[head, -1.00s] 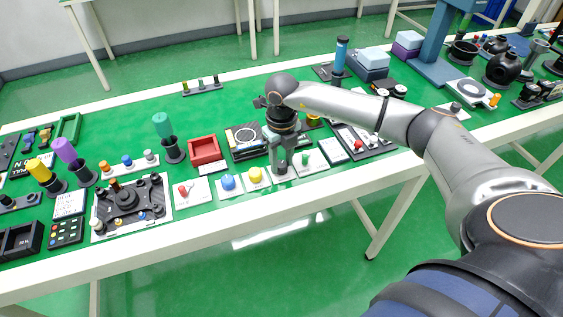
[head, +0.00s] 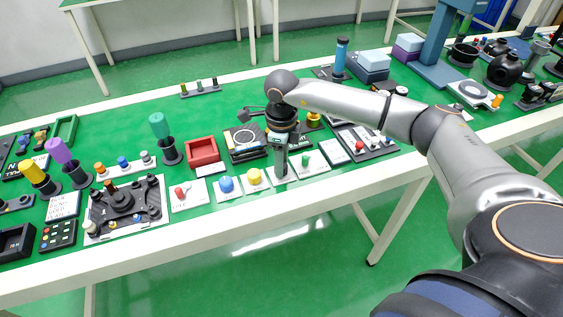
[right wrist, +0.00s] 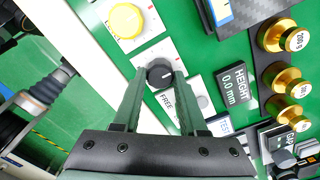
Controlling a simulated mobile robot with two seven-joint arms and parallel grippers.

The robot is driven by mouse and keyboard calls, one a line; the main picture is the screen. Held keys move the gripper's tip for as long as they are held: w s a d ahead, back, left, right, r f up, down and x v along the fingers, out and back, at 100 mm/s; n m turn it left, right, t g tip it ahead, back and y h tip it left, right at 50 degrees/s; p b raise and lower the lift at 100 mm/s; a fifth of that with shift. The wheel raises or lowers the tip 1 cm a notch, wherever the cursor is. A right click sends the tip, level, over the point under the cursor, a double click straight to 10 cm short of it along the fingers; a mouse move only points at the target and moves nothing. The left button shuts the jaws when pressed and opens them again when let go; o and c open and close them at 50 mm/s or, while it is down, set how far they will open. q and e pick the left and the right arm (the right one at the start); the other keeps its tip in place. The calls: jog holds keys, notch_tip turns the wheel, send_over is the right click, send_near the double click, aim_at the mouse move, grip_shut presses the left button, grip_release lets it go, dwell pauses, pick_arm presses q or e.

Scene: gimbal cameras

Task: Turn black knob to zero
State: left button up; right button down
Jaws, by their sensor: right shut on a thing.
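My left gripper is in neither view.
A yellow knob (head: 254,176) and a blue knob (head: 226,184) stand on plates to the left. A plate with a green part (head: 306,160) is close on the right. Brass weights (right wrist: 284,36) and a "HEIGHT" display (right wrist: 236,86) are nearby in the wrist view.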

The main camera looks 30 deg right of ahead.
dwell(0.5)
jog(key=shift+c, duration=2.2)
grip_release()
notch_tip(320, 180, up, 13)
jog(key=shift+f, duration=0.2)
